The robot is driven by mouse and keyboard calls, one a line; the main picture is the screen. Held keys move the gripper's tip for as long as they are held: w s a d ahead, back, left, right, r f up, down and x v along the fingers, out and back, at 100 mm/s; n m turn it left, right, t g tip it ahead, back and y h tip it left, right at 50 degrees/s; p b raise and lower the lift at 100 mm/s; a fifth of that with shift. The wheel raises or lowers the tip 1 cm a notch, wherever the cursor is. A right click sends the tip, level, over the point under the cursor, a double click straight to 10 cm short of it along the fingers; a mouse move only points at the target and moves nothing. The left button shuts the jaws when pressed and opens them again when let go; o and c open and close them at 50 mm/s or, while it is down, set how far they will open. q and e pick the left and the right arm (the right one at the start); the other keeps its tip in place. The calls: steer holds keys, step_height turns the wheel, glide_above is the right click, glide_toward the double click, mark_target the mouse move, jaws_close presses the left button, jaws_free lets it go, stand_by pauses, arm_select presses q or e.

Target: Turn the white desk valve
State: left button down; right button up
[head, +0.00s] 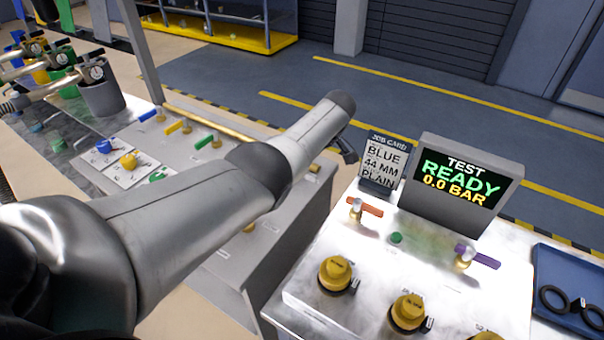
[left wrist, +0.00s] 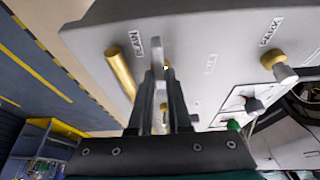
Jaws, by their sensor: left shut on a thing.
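In the left wrist view, my left gripper (left wrist: 160,85) is shut on a pale, whitish lever, which I take for the handle of the white desk valve (left wrist: 157,52). The lever stands up between the two dark fingers beside the PLAIN label. A little brass shows between the fingers lower down; the rest of the valve body is hidden. In the head view my left arm reaches across the grey desk (head: 228,185), and only a dark part of the left gripper (head: 346,150) shows past the wrist. The white valve is hidden there. My right gripper is in neither view.
A brass bar (left wrist: 121,72) lies beside the gripper. The test screen (head: 455,182) reads READY, 0.0 BAR; the job card (head: 383,165) reads BLUE, 44 MM, PLAIN. A blue tray (head: 560,265) sits at right.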

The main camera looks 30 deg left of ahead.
mark_target(311, 173)
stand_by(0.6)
arm_select(q)
steer(key=c, duration=0.9)
jaws_free()
steer(key=shift+o, duration=0.2)
steer(key=shift+d+r, duration=0.15)
steer(key=shift+r, duration=0.35)
steer(key=p+v, duration=0.2)
steer(key=v, duration=0.2)
steer(key=shift+d+r, duration=0.15)
steer(key=shift+r, duration=0.15)
steer(key=v, duration=0.9)
steer(key=shift+d+r+p, duration=0.15)
steer(key=shift+r+p, duration=0.1)
steer(key=shift+p, duration=0.1)
